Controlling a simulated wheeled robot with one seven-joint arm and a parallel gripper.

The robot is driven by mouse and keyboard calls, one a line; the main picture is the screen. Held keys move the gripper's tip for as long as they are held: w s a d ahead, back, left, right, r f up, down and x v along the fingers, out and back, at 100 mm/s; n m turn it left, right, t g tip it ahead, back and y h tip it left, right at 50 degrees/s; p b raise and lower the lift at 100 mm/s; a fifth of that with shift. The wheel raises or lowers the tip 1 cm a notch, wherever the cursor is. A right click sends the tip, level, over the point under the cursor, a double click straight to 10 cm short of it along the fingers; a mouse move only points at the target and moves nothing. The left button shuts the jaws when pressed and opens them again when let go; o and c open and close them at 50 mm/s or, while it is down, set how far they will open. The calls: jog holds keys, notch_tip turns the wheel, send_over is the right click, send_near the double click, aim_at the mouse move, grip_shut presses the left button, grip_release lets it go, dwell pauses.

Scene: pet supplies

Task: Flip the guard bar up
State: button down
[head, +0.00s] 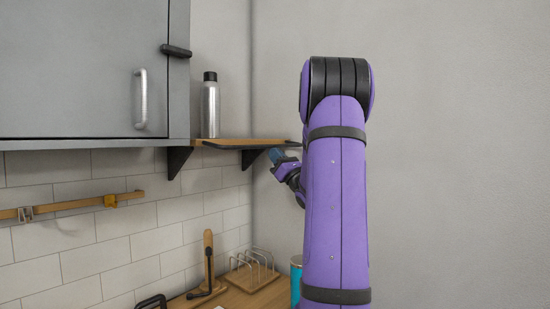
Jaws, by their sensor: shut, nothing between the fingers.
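A dark guard bar (235,147) runs along the front edge of the wooden wall shelf (228,141) in the corner. It sits low, about level with the board. My gripper (273,154) is shut and small in view, just below the right part of the bar. I cannot tell whether its tips touch the bar. My purple arm covers the area right of the gripper and may hide the bar's right end.
A steel bottle (210,106) stands on the shelf's left part. A grey cabinet (80,70) hangs close on the left. Below, the counter holds a wooden rack (252,270), a wooden stand (208,262) and a partly hidden teal container (295,280). A rail (70,205) crosses the tiles.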

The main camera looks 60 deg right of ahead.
jog(key=shift+r, duration=0.2)
jog(key=r+g, duration=0.3)
jog(key=g, duration=0.1)
jog(key=w+r+g+y, duration=0.1)
jog(key=r+g, duration=0.3)
jog(key=w+r+g, duration=0.1)
jog(key=r+g, duration=0.2)
jog(key=g, duration=0.1)
jog(key=shift+r, duration=0.4)
jog(key=w+r+g+y, duration=0.1)
jog(key=w+r+g, duration=0.2)
jog(key=w+g, duration=0.2)
jog(key=shift+w+d+g, duration=0.3)
jog(key=shift+d+g, duration=0.1)
jog(key=shift+g, duration=0.1)
jog(key=shift+r, duration=0.15)
